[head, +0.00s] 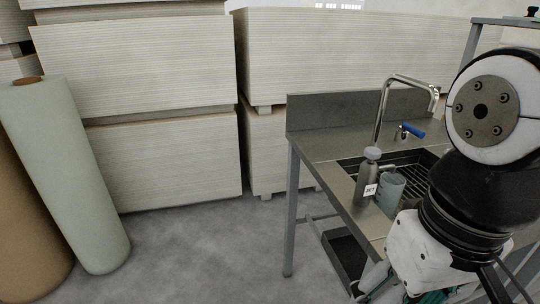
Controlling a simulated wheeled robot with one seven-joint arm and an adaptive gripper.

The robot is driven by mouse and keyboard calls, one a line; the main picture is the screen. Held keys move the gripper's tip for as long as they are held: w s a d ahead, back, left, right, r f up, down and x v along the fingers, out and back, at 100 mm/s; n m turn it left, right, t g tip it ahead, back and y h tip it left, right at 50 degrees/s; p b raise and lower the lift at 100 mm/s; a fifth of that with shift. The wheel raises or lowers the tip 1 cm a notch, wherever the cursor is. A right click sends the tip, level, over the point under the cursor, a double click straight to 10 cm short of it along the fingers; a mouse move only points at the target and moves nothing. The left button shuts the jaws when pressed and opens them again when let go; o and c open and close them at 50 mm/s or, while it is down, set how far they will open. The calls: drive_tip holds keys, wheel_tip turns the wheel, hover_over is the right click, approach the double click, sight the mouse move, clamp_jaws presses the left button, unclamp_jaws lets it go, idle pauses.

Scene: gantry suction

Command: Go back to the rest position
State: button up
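My arm (450,220) fills the right side of the head view, in front of the sink table. Its white and black links bend down to the lower right edge. My gripper's fingertips do not show clearly. Some grey and teal parts appear at the bottom edge below the white link, but I cannot tell whether they are fingers or something held.
A metal sink table (321,147) stands right of centre with a tap (381,105), a blue-handled valve (411,131), a grey bottle (366,177) and a grey-blue mug (390,192). Stacked boards (140,70) line the back. Rolls (70,175) lean left. Floor between is clear.

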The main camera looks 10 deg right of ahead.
drive_tip(key=shift+s+d+f+n, duration=0.15)
drive_tip(key=shift+s+n, duration=0.1)
drive_tip(key=shift+n, duration=0.15)
idle(0.3)
